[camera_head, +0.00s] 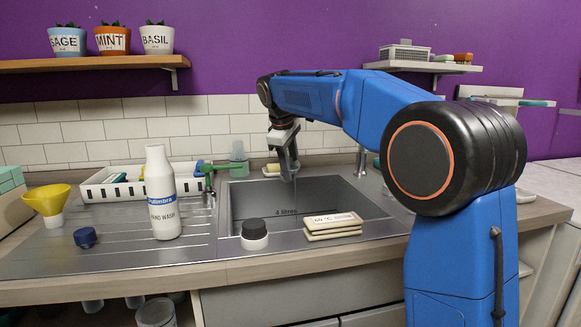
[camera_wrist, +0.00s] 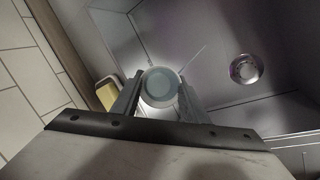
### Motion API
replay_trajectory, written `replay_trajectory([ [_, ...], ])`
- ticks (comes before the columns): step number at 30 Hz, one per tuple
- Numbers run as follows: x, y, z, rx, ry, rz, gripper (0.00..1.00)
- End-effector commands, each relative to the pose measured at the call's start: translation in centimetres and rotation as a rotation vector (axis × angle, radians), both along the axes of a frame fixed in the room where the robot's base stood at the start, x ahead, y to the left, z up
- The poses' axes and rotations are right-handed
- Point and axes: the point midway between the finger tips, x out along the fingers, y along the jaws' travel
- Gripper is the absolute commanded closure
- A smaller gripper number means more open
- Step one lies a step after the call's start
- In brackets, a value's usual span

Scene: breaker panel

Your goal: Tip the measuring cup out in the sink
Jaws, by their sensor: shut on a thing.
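The sink (camera_head: 345,192) is a grey steel basin with "4 litres" marked on its inside wall. My gripper (camera_head: 290,174) points down over the back left part of the sink. In the wrist view my gripper (camera_wrist: 158,98) is shut on a round, pale, translucent vessel, which I take as the measuring cup (camera_wrist: 160,84). I see it nearly end-on, with a bluish-green middle. I cannot tell whether it holds liquid. In the head view the cup cannot be made out clearly at the fingers. The sink drain (camera_wrist: 245,68) shows to the right of the cup.
A yellow sponge (camera_wrist: 107,92) lies behind the sink. A white bottle (camera_head: 161,195), a black-lidded jar (camera_head: 254,234) and stacked cards (camera_head: 333,225) stand around the basin. A yellow funnel (camera_head: 47,201), blue cap (camera_head: 85,237) and white rack (camera_head: 125,183) are left.

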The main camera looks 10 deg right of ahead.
Motion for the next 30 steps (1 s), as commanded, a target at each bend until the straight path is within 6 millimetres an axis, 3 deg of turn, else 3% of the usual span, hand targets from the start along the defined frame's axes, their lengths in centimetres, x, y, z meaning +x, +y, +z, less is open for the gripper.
replay_trajectory([
  [30,-0.10,-0.02,0.00,0.012,-0.060,-0.001,0.86],
])
